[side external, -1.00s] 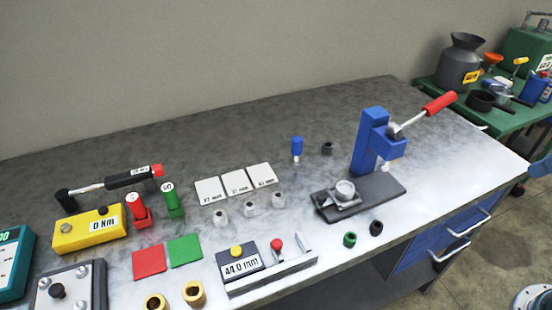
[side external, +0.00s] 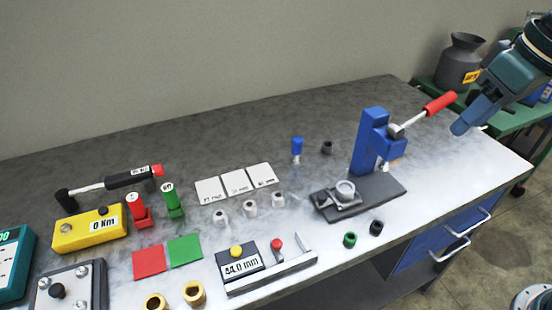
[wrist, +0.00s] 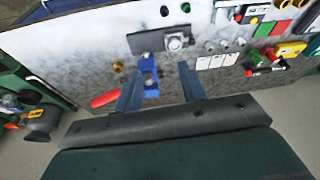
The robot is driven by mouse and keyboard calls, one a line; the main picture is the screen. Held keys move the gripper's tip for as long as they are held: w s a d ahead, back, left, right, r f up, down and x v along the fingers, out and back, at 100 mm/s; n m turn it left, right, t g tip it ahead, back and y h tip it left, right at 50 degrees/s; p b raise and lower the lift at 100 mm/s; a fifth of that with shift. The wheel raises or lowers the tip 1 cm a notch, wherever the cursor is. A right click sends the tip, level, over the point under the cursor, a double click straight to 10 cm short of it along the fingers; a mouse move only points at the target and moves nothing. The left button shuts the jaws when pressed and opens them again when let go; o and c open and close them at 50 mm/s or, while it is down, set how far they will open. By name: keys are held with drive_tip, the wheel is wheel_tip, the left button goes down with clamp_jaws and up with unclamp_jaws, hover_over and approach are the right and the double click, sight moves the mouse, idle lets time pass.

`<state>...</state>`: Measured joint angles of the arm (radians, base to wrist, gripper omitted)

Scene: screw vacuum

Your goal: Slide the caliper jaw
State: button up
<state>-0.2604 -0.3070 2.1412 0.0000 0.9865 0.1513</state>
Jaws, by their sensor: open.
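The caliper (side external: 268,270) lies at the front of the bench, with a display reading 44.0 mm, a yellow button (side external: 236,251) and a red knob (side external: 276,244) on its sliding part. It also shows small near the top edge of the wrist view, at the right (wrist: 258,11). My gripper (side external: 463,126) is at the upper right of the side view, beyond the blue press and far from the caliper. In the wrist view my gripper (wrist: 158,76) has its two fingers apart with nothing held between them.
A blue press (side external: 370,145) with a red lever handle (side external: 440,103) stands near my gripper. White cards (side external: 236,182) with grey rings before them, red and green squares, a yellow torque tester (side external: 88,232) and brass rings (side external: 194,293) surround the caliper.

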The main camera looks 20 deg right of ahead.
drive_tip(key=w+a+f+g, duration=0.1)
drive_tip(key=w+a, duration=0.4)
drive_tip(key=a, duration=0.2)
drive_tip(key=n+g+h, duration=0.1)
drive_tip(key=n+g, duration=0.1)
hover_over(277, 242)
wheel_tip(277, 242, down, 11)
drive_tip(key=shift+a+r, duration=0.1)
drive_tip(key=shift+r, duration=0.1)
drive_tip(key=shift+f, duration=0.1)
wheel_tip(277, 242, down, 14)
drive_tip(key=shift+r, duration=0.2)
clamp_jaws()
